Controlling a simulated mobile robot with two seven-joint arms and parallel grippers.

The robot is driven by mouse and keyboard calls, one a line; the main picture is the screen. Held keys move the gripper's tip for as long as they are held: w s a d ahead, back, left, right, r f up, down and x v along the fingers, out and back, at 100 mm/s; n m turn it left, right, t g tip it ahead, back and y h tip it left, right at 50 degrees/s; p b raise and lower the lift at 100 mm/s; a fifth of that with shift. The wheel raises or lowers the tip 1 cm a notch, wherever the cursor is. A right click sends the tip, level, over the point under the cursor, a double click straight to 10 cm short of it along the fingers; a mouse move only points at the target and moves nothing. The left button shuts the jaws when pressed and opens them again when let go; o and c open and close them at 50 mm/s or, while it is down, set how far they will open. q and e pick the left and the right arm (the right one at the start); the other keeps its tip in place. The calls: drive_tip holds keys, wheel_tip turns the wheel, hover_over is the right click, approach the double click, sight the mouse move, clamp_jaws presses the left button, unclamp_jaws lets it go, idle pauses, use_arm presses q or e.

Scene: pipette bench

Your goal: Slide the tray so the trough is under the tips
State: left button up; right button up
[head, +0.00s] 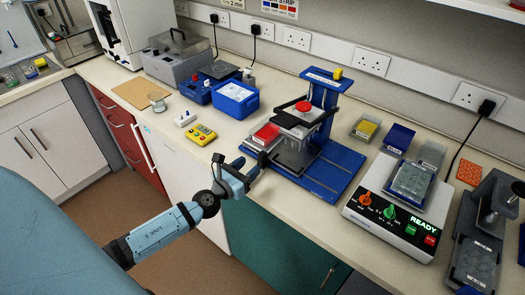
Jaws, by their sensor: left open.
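A blue stand (340,170) on the bench carries a pipetting head (301,113) with a red knob on top. Under and left of the head is a grey tray (293,160). A red trough (266,132) sits at the tray's left end, left of the head rather than beneath it. The tips are too small and shaded under the head to make out. My left gripper (241,160) is open at the bench's front edge, in front of the tray's left end. I cannot tell whether a finger touches the tray. My right gripper is out of view.
A yellow control box (201,135) lies left of the stand, with a blue tub (235,99) behind it. A device reading READY (398,212) stands to the right. Small boxes (365,128) sit behind it.

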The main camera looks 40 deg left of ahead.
sight(260, 157)
use_arm(q)
drive_tip(key=w, duration=0.7)
drive_tip(key=shift+w+d+p, duration=0.15)
drive_tip(key=shift+d+p, duration=0.15)
drive_tip(key=shift+p, duration=0.1)
clamp_jaws()
